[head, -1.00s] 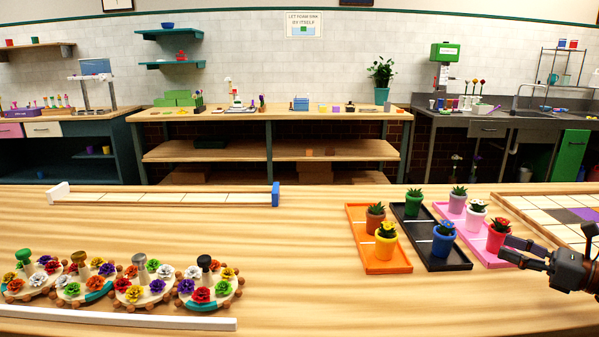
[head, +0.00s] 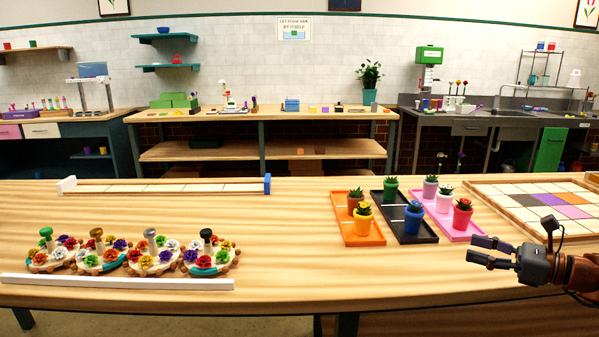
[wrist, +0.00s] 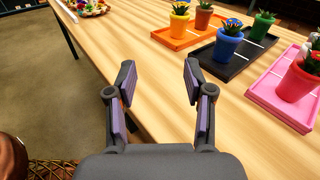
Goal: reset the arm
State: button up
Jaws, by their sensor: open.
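My gripper (head: 480,251) is at the right in the head view, over the table's front right part, pointing left. In the wrist view its two fingers (wrist: 158,85) are spread apart with nothing between them. The bare wooden table (wrist: 150,55) and its front edge show beyond the fingertips. The potted plants stand on an orange tray (head: 350,232), a black tray (head: 420,236) and a pink tray (head: 462,238), apart from my gripper. The red pot (head: 462,218) on the pink tray is the nearest of them in the head view.
Several flower-topped rounds with knobs (head: 150,240) stand at the left behind a white strip (head: 115,283). A long tiled rack with a blue end (head: 267,184) lies at the back left. A tiled board (head: 510,198) lies at the right. The table's middle is clear.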

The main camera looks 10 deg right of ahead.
jog(key=a+n+g, duration=0.1)
jog(key=a, duration=0.2)
jog(key=a+n+g, duration=0.1)
jog(key=a, duration=0.3)
jog(key=a+f+n+g, duration=0.1)
jog(key=a+n, duration=0.1)
jog(key=a, duration=0.1)
jog(key=shift+a+g+y, duration=0.3)
jog(key=shift+a+g, duration=0.1)
jog(key=s+a+f+n+g+h, duration=0.1)
jog(key=s+a+f+n+g, duration=0.3)
jog(key=a, duration=0.3)
jog(key=s+a+f+n+g+h, duration=0.1)
jog(key=s+a+n+g+h, duration=0.1)
jog(key=s+a+n, duration=0.4)
jog(key=s+a+f+n+g+h, duration=0.1)
jog(key=s+a+f+g, duration=0.25)
jog(key=a, duration=0.45)
jog(key=s+d+f+n+g+h, duration=0.1)
jog(key=s+d+f+n+h, duration=0.2)
jog(key=s+n, duration=0.4)
jog(key=s+d+f+n+g+h, duration=0.15)
jog(key=s+n+h, duration=0.35)
jog(key=s, duration=0.5)
notch_tip(320, 180, up, 18)
jog(key=w+t+h+p, duration=0.1)
jog(key=t+p, duration=0.1)
jog(key=p, duration=1.5)
jog(key=shift+f+m, duration=0.25)
jog(key=shift+m, duration=0.15)
